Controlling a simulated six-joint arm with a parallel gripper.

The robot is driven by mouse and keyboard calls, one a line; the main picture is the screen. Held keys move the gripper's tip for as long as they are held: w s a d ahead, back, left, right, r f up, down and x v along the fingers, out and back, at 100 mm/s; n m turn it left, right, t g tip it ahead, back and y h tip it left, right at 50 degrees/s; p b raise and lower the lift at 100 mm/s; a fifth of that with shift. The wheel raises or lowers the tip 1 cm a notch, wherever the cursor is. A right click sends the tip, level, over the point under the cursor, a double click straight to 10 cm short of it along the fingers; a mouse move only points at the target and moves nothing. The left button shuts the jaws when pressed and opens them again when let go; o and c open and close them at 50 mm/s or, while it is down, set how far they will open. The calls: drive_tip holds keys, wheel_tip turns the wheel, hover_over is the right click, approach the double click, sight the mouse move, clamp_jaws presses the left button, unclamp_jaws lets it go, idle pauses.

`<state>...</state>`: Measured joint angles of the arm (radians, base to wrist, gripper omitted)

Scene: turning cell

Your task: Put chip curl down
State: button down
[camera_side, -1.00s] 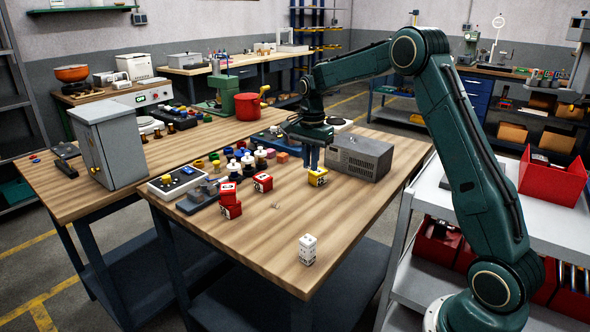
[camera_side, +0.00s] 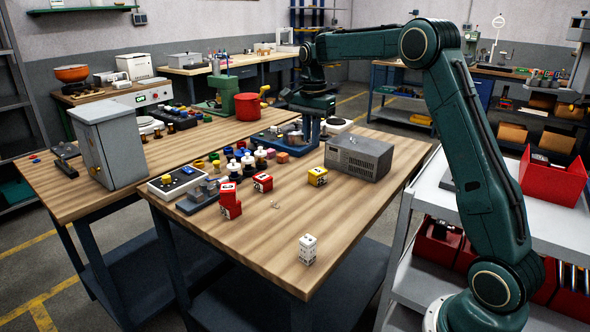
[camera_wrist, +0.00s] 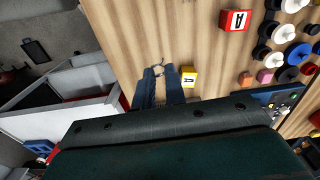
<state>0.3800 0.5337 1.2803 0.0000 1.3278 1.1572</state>
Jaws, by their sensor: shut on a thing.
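My gripper (camera_side: 310,138) is above the back of the near wooden table, behind the yellow block. In the wrist view, the two blue fingers of my gripper (camera_wrist: 161,73) are close together. A thin, dark chip curl (camera_wrist: 157,67) shows at their tips, held between them. In the side view the held curl is too small to make out. A small shiny bit (camera_side: 275,204), perhaps another curl, lies on the open table.
Red blocks (camera_side: 230,203), several knobs and pawns, and a dark tray (camera_side: 198,196) fill the left side. A white block (camera_side: 307,250) stands near the front; wood around it is clear.

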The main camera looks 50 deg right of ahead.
drive_tip(key=s+a+f+n, duration=0.1)
drive_tip(key=a+f+n, duration=0.4)
drive_tip(key=a, duration=0.1)
drive_tip(key=s+a+f+n, duration=0.1)
drive_tip(key=a+f+n, duration=0.4)
drive_tip(key=a+n, duration=0.1)
drive_tip(key=s+a+f+n, duration=0.1)
drive_tip(key=a+f+n, duration=0.4)
drive_tip(key=a, duration=0.1)
drive_tip(key=shift+s+a, duration=0.1)
drive_tip(key=shift+a, duration=0.1)
drive_tip(key=shift+s+a+f+n, duration=0.35)
drive_tip(key=shift+a+f+n, duration=0.15)
drive_tip(key=shift+n, duration=0.3)
drive_tip(key=w+d+r+m, duration=0.1)
drive_tip(key=d+r+m, duration=0.4)
drive_tip(key=d, duration=0.1)
drive_tip(key=w+d+r+m, duration=0.1)
drive_tip(key=d+r+m, duration=0.4)
drive_tip(key=d+m, duration=0.1)
drive_tip(key=w+d+r+m, duration=0.2)
drive_tip(key=d+r+m, duration=0.3)
drive_tip(key=d, duration=0.1)
drive_tip(key=shift+d+r+m, duration=0.15)
drive_tip(key=shift+d+m, duration=0.15)
drive_tip(key=shift+m, duration=0.1)
drive_tip(key=shift+d+r+m, duration=0.35)
drive_tip(key=shift+d+m, duration=0.05)
drive_tip(key=shift+f, duration=0.1)
